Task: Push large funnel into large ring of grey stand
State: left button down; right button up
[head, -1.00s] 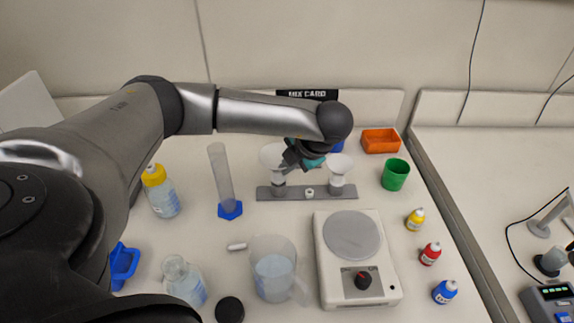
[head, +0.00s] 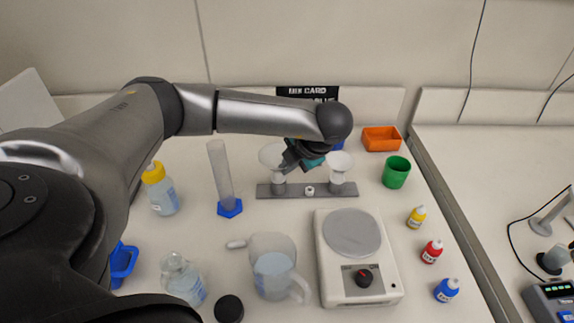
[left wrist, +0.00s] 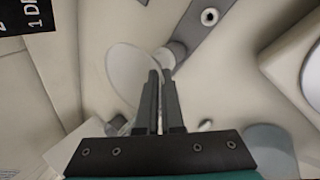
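The grey stand (head: 300,191) lies flat at the back of the bench. The large white funnel (head: 271,155) is at its left ring, and a smaller white funnel (head: 340,162) is at its right ring. My left gripper (head: 287,160) reaches in from above, beside the large funnel's right side, and partly covers it. In the left wrist view its two dark fingers (left wrist: 161,76) are together, with their tips at the edge of the wide, pale funnel (left wrist: 128,72). I cannot tell whether they touch it. The stand bar (left wrist: 194,32) shows behind. My right gripper is out of view.
A hotplate stirrer (head: 359,257), a beaker (head: 270,268) and a cylinder with a blue base (head: 220,178) stand in front. A green cup (head: 396,173) and an orange tray (head: 381,139) are to the right. A black mix card (head: 305,92) is behind.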

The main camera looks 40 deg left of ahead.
pick_arm(q)
jog(key=shift+f+b, duration=0.3)
jog(key=shift+b, duration=0.05)
dwell(0.3)
jog(key=c, duration=1)
grip_release()
jog(key=p+v, duration=0.2)
jog(key=v, duration=1.3)
jog(key=shift+d+r, duration=0.1)
jog(key=shift+d, duration=0.05)
jog(key=shift+d, duration=0.1)
